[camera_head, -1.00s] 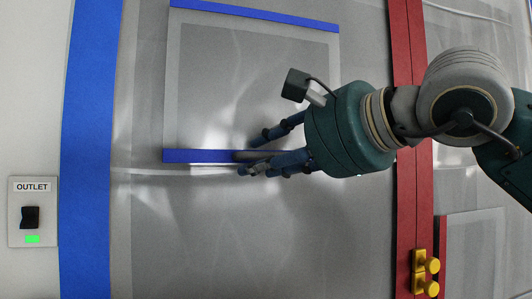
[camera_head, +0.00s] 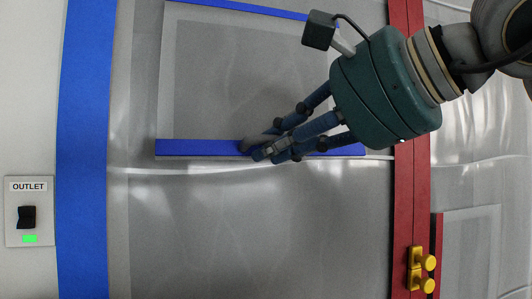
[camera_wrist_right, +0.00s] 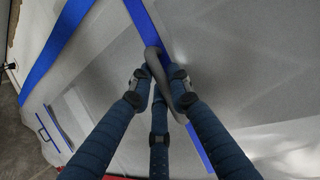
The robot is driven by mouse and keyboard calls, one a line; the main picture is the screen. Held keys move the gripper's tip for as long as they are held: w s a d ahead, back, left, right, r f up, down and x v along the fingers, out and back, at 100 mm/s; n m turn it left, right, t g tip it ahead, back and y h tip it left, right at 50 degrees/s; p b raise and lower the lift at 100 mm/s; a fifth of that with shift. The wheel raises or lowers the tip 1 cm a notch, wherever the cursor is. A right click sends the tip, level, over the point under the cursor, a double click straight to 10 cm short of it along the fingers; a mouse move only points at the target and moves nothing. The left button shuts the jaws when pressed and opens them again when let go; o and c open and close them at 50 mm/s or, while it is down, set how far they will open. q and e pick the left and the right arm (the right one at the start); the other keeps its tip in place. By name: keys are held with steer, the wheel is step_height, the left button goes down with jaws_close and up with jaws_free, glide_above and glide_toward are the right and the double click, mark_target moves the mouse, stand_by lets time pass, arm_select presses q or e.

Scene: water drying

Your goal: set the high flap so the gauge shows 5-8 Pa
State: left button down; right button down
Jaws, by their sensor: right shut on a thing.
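The high flap is a translucent grey panel (camera_head: 235,75) with a blue bar along its top (camera_head: 240,8) and another along its bottom (camera_head: 195,147). A small dark grey handle (camera_head: 252,144) sits on the bottom bar. In the right wrist view the handle (camera_wrist_right: 157,65) shows as a grey loop between the fingers, against the blue bar (camera_wrist_right: 147,25). My right gripper (camera_head: 266,149) reaches in from the upper right and is shut on this handle. Its fingers hide part of the handle and bar. My left gripper is not in view. No gauge is in view.
An OUTLET switch plate (camera_head: 28,212) with a black rocker and a green light is at the left, beside a blue strip (camera_head: 83,150). A red strip (camera_head: 404,195) with yellow latches (camera_head: 416,270) runs down the right. The sheet below the flap is clear.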

steer(key=shift+s+d+r, duration=0.3)
steer(key=shift+s+r, duration=0.45)
steer(key=shift+s, duration=0.2)
steer(key=c, duration=1.6)
jaws_free()
steer(key=shift+s+d+r, duration=0.1)
steer(key=shift+s+r, duration=0.1)
steer(key=shift+s, duration=0.35)
steer(key=v, duration=1.2)
steer(key=shift+d+f, duration=0.15)
steer(key=shift+f, duration=0.05)
